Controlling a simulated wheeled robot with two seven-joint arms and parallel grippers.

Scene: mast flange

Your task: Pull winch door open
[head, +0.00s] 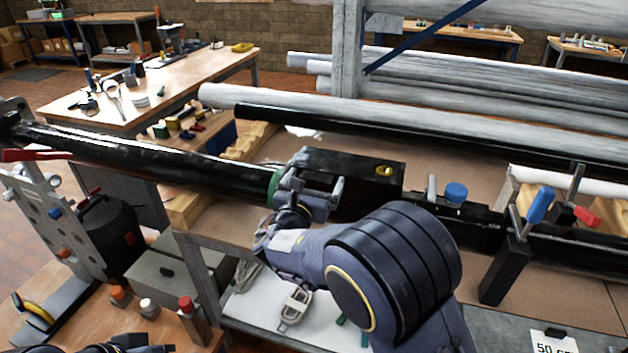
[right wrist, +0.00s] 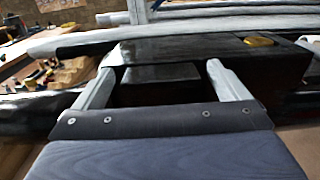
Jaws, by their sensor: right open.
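A black box-shaped housing (head: 365,172) sits on the long black mast tube (head: 150,158), with a yellow fitting (head: 384,170) on its top. It fills the middle of the right wrist view (right wrist: 225,50). I cannot tell which part of it is the winch door. My right gripper (head: 318,180) is at the housing's left end, beside a green ring on the tube. In the right wrist view its two pale fingers (right wrist: 160,75) are spread, with a dark block of the housing between and beyond them. I cannot tell whether they touch it.
A blue-handled clamp (head: 540,205) and a red-handled one (head: 586,216) stand right of the housing. Grey pipes (head: 400,118) lie behind. A red lever (head: 35,155) and a black cylinder (head: 108,235) are at left.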

